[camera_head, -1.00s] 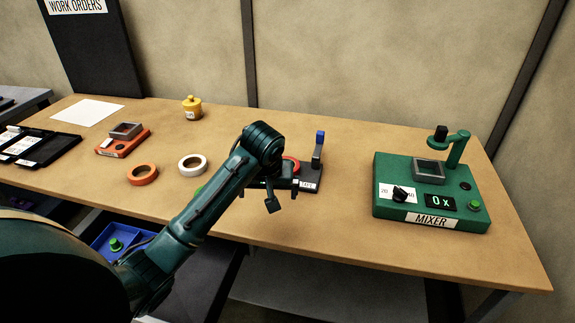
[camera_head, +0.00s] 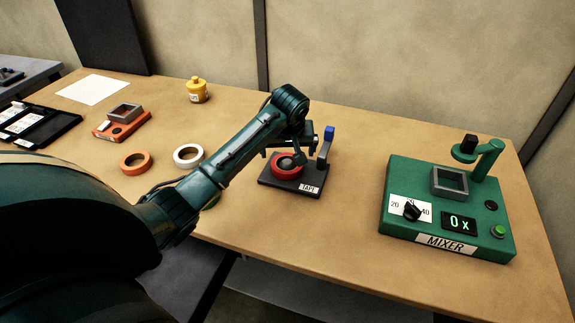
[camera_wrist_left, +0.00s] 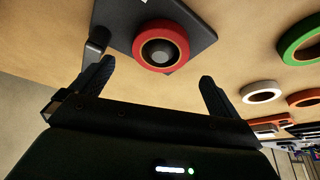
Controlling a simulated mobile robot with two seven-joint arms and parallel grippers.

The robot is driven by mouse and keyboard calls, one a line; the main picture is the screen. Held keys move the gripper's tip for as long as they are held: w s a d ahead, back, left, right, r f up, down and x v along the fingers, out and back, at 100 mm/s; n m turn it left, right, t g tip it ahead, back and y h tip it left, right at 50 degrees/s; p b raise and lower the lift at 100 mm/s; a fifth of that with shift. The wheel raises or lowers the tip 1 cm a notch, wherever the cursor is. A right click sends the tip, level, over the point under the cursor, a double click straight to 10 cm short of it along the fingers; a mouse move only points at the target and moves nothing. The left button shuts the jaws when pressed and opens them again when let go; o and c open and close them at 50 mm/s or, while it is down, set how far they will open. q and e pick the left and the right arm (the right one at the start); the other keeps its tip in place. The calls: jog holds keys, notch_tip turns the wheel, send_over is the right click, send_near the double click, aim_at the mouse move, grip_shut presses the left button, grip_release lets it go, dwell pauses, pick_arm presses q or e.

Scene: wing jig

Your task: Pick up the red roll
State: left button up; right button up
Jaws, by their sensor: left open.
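The red roll (camera_head: 287,175) sits around a dark round hub on the black tape stand (camera_head: 270,183), on the bench. In the left wrist view the red roll (camera_wrist_left: 142,50) lies ahead of the space between the fingertips, with clear air between. My left gripper (camera_head: 290,146) is open and empty, above and slightly behind the roll in the head view. Its two fingers (camera_wrist_left: 156,74) show apart in the wrist view. The gripper and wrist cover a little of the roll's far side in the head view. My right gripper is not in view.
The stand's upright with a blue top (camera_head: 329,133) rises close to the gripper's right. The green mixer (camera_head: 450,215) stands right, with clear bench between.

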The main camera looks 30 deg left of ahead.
aim_at(287, 162)
pick_arm(q)
jog(key=shift+p+x, duration=0.4)
jog(key=shift+x, duration=2.55)
jog(key=shift+s, duration=0.1)
jog(key=shift+c, duration=0.4)
jog(key=c, duration=1)
